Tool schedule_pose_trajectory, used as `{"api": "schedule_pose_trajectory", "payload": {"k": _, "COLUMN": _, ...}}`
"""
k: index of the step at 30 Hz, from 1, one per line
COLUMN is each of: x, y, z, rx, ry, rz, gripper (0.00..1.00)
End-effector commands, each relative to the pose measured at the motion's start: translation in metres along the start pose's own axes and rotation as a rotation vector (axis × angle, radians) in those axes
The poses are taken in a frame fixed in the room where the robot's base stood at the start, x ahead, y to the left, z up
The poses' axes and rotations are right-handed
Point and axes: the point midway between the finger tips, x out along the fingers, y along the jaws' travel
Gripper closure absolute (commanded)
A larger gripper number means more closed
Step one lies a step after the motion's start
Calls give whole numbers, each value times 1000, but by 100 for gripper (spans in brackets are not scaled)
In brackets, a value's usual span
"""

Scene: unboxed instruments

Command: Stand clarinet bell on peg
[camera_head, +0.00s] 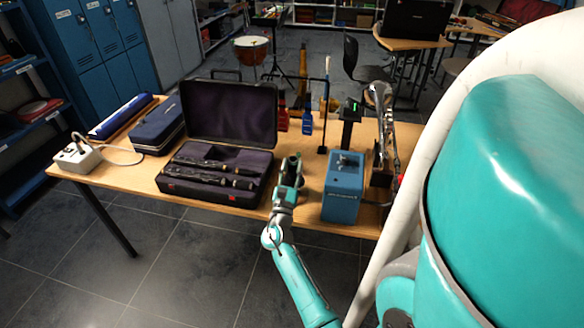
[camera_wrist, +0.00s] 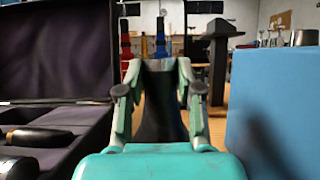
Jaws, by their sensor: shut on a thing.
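The open case (camera_head: 262,197), holding dark clarinet parts (camera_head: 213,175), is left. A blue box (camera_head: 343,187) is close on the right. Behind stand red (camera_head: 283,116) and blue (camera_head: 307,123) items and a dark upright device (camera_head: 349,122). Blue cases (camera_head: 158,128) lie far left.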

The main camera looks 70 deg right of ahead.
Motion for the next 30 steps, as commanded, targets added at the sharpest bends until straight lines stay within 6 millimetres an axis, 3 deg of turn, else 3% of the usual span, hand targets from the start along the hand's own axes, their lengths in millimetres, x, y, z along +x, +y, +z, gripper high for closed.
{"api": "schedule_pose_trajectory", "payload": {"k": 30, "x": -6, "y": 0, "z": -12, "rx": 0, "ry": 0, "rz": 0, "gripper": 100}}
